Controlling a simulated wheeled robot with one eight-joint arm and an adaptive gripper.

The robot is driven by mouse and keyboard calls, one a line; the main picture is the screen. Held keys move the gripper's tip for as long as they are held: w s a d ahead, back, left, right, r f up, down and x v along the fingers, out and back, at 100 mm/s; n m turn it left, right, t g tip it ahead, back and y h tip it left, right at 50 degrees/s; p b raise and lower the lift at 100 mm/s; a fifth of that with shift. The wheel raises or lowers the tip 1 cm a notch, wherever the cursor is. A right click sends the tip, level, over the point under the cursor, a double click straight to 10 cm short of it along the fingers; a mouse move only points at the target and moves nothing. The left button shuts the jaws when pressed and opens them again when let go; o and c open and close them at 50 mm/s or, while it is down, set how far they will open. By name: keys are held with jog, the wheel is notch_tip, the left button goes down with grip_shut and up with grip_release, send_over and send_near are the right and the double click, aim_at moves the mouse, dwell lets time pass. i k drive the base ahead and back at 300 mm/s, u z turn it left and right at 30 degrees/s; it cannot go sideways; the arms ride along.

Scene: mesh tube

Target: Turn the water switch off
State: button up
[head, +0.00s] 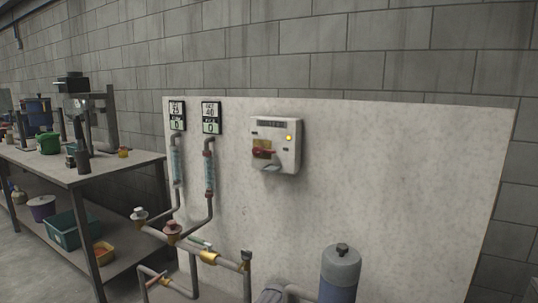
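A white switch box (289,157) is mounted on the upper middle of a pale panel (400,170) in the head view. It has a red handle (263,152) on a yellow plate, and the handle looks roughly level. A small yellow light (289,138) near the box's upper right looks lit. The lettering on the box is too small to read. My gripper is not in view.
Left of the box are two signs, clear vertical tubes (209,172) and pipes with valves (172,233). A blue-grey cylinder (341,272) stands in front of the panel. A cluttered workbench (75,176) stands left. The panel's right side is bare.

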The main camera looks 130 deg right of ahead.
aim_at(257, 150)
jog(key=z, duration=4.9)
